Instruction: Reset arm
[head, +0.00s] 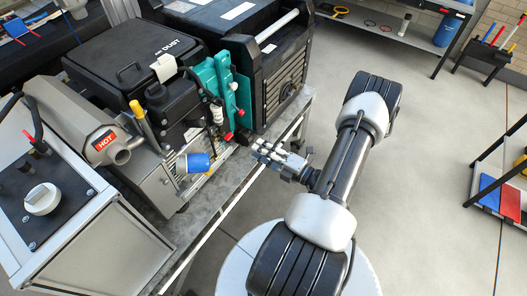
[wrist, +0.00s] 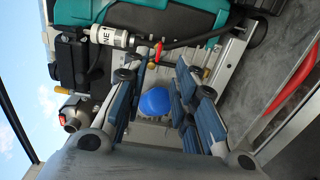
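My gripper (head: 262,150) is at the end of my arm, beside the front edge of the machine bench in the head view. It points left toward the machinery. In the wrist view its two blue-padded fingers (wrist: 155,78) stand apart, with nothing held between them. A blue cylindrical cap (wrist: 155,102) shows beyond the gap between the fingers. In the head view this blue cap (head: 198,162) sticks out from the machine's front, left of the gripper and apart from it.
A metal bench (head: 232,188) carries a black dust unit (head: 135,62), a teal part (head: 222,82) and a large black case (head: 285,72). A grey housing marked HOT (head: 70,115) is at left. The floor (head: 430,180) right of my arm is clear. A shelf (head: 495,185) stands at far right.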

